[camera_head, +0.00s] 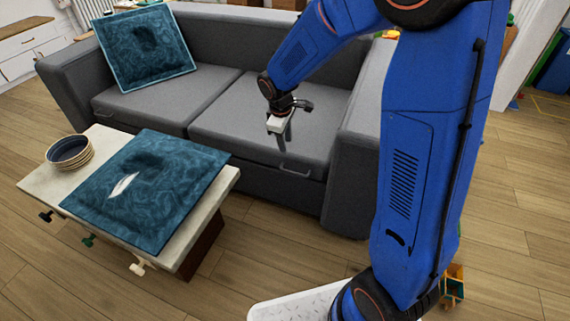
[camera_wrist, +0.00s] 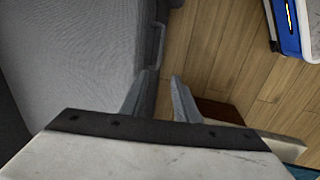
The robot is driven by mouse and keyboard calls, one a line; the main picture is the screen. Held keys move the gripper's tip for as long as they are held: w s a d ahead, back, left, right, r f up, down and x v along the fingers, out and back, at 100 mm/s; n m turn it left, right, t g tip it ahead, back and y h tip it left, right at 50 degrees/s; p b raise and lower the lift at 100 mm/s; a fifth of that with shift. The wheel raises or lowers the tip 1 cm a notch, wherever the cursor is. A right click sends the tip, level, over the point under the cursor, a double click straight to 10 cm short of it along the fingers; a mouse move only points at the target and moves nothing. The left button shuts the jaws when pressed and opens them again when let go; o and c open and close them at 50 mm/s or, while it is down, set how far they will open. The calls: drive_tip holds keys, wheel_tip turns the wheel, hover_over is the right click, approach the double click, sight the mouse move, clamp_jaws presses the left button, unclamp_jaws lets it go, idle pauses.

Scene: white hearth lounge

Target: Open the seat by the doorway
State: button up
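The grey sofa (camera_head: 245,45) has two seat cushions. The right seat (camera_head: 290,110) lies nearer the white door frame on the right and is down flat. A thin bar handle (camera_head: 294,171) is on its front edge; it also shows in the wrist view (camera_wrist: 160,45). My gripper (camera_head: 284,138) hangs over the front part of this seat, above the handle and apart from it. In the wrist view my gripper (camera_wrist: 159,88) has its two fingers spread with nothing between them, and the handle lies just beyond the fingertips. The left seat (camera_head: 165,97) is also flat.
A low table (camera_head: 222,190) stands in front of the sofa, with a teal cushion (camera_head: 150,190) and stacked bowls (camera_head: 70,152) on it. Another teal cushion (camera_head: 146,45) leans on the sofa back. Wooden floor (camera_head: 270,235) is clear between table and sofa.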

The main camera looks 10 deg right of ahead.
approach(288, 167)
drive_tip(key=s+f, duration=0.1)
drive_tip(key=f, duration=0.2)
drive_tip(key=s+f, duration=0.1)
drive_tip(key=f, duration=0.1)
drive_tip(key=shift+s+a, duration=0.1)
drive_tip(key=shift+s, duration=0.25)
clamp_jaws()
